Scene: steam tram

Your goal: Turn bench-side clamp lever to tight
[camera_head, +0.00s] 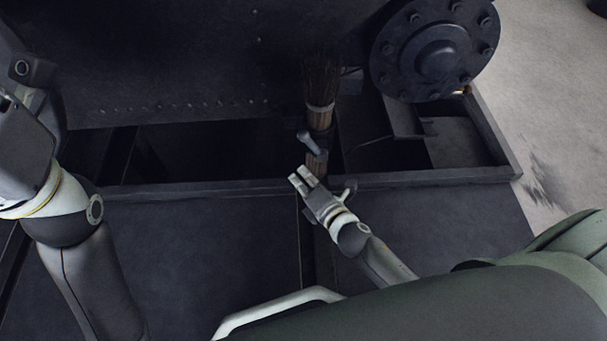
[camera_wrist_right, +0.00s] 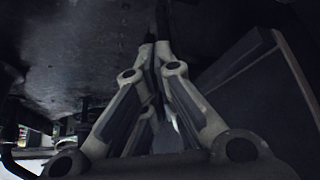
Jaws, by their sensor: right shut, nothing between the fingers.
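A broom-like brush with dark bristles (camera_head: 320,80) and a wooden handle (camera_head: 319,118) stands in the frame opening. A small grey clamp lever (camera_head: 309,143) sticks out up and to the left across the handle. A second small dark lever-like part (camera_head: 350,187) shows just right of my right gripper; I cannot tell for certain whether it belongs to a clamp. My right gripper (camera_head: 299,176) is shut and empty, just below the grey lever and apart from it. Its fingertips meet in the right wrist view (camera_wrist_right: 154,52).
A dark riveted wall (camera_head: 170,60) stands behind. A bolted round flange (camera_head: 436,50) is at the upper right. A raised metal rim (camera_head: 430,177) borders the opening. A green rounded body (camera_head: 430,300) and pale rail (camera_head: 270,312) fill the lower right.

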